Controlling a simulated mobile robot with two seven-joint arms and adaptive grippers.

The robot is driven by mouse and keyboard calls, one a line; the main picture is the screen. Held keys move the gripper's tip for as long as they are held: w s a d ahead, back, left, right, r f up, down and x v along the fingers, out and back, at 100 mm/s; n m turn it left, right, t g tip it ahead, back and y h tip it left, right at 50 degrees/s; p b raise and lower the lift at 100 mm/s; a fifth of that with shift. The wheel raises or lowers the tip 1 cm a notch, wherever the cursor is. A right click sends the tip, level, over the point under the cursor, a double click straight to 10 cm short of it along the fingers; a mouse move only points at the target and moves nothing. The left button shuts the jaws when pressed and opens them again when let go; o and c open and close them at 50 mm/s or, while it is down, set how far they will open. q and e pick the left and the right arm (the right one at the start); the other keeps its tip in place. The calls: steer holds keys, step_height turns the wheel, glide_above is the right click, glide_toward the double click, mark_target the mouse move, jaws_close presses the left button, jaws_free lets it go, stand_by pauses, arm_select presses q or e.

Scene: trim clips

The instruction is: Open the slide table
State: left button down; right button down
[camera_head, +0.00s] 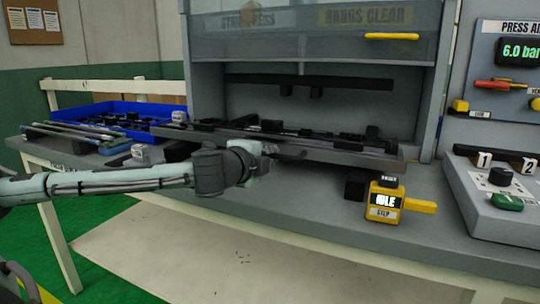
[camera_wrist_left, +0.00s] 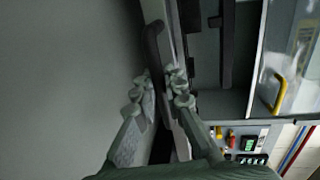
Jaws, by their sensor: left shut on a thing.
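The slide table (camera_head: 345,155) is a grey plate with dark fixtures on it, at the base of the press in the head view. Its front edge stands out in front of the press frame, over the bench. A dark bar handle (camera_head: 291,154) is on its front edge; it also shows in the left wrist view (camera_wrist_left: 152,45). My left gripper (camera_head: 268,149) is shut on the handle, with a finger on each side of it in the left wrist view (camera_wrist_left: 160,92). The fingers hide part of the handle. My right gripper is in neither view.
The press guard (camera_head: 310,30) with a yellow handle (camera_head: 391,36) is raised above. A blue tray (camera_head: 105,114) lies left. The front bench strip is mostly clear.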

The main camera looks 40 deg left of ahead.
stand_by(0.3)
arm_select(q)
steer(key=c, duration=1.6)
jaws_free()
steer(key=v, duration=0.7)
steer(key=shift+s+r, duration=0.1)
steer(key=shift+s, duration=0.05)
steer(key=shift+s, duration=0.1)
